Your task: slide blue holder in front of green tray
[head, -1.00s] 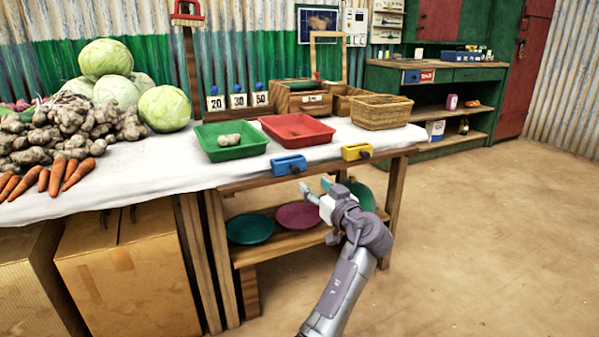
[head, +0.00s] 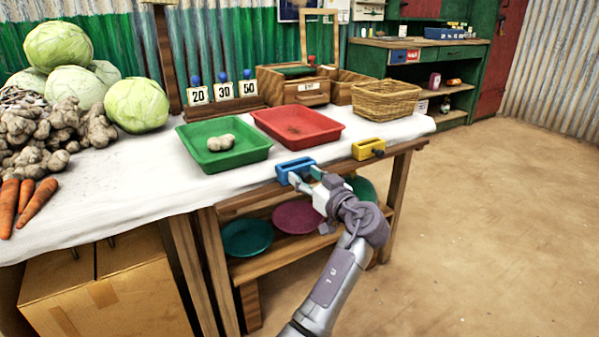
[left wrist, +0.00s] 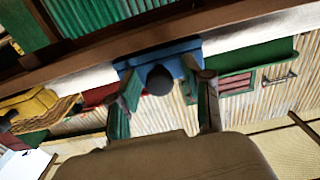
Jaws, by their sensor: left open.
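The blue holder (head: 295,167) sits on the table's front edge, below the near side of the red tray (head: 299,126) and right of the green tray (head: 238,163). My left gripper (head: 304,178) is open at the front of the blue holder. In the left wrist view, the blue holder (left wrist: 185,50) is straight ahead, with its dark round knob (left wrist: 160,80) between the spread fingers (left wrist: 168,84). I cannot tell whether they touch it. My right gripper is not in view.
A yellow holder (head: 367,148) sits farther right on the same edge. A wicker basket (head: 386,100) stands behind it. The table's front edge between the blue holder and the green tray's front looks clear. Plates (head: 247,238) lie on the shelf below.

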